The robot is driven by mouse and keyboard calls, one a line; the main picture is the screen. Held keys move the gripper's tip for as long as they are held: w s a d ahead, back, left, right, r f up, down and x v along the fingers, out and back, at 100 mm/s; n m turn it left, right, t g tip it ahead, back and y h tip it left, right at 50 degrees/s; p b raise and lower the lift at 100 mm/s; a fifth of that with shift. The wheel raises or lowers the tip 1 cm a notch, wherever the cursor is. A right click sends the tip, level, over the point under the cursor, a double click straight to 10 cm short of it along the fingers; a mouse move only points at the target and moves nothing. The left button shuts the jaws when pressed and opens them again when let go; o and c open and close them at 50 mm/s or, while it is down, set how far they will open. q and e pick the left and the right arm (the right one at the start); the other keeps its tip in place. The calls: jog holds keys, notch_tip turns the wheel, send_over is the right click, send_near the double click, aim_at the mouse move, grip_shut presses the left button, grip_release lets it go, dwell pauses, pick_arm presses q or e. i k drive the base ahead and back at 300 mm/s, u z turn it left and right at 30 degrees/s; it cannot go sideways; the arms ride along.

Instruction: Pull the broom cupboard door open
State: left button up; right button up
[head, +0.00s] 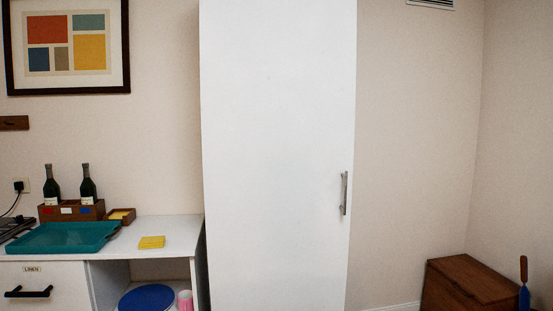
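The tall white broom cupboard (275,130) stands in the middle of the head view. Its flat door faces me and looks shut. A vertical metal bar handle (344,193) sits near the door's right edge, a little below the middle of the view. The bottom of the door is cut off by the picture's lower edge. Neither of my grippers shows in the head view, and nothing touches the handle.
A white sideboard (180,235) stands left of the cupboard, with a teal tray (62,237), two dark bottles (88,190) in a wooden box and a yellow pad (152,242). A brown wooden chest (470,283) stands lower right.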

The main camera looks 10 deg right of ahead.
aim_at(278, 78)
jog(key=z, duration=0.1)
jog(key=i, duration=1.3)
jog(key=z, duration=0.25)
